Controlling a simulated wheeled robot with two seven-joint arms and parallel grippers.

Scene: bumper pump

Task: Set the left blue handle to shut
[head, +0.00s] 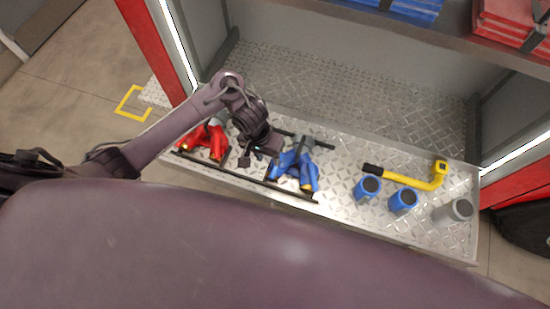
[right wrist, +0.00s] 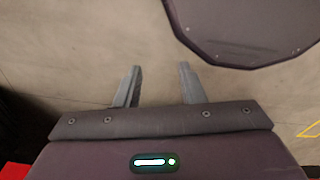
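A blue fitting with two blue handles stands on the metal shelf in the head view. The left blue handle (head: 284,166) is partly covered by my left gripper, and the other blue handle (head: 309,178) is to its right. My left gripper (head: 258,157) points down just left of the left blue handle. Its fingers are small and dark here, so I cannot tell their opening or whether they touch the handle. My right gripper (right wrist: 160,76) is open and empty above the floor in the right wrist view.
A red fitting (head: 208,140) stands left of my left gripper. Two blue cylinders (head: 367,188) (head: 403,201), a grey cylinder (head: 453,212) and a yellow wrench (head: 415,180) lie to the right on the tread-plate shelf (head: 345,213). Red and blue crates are above.

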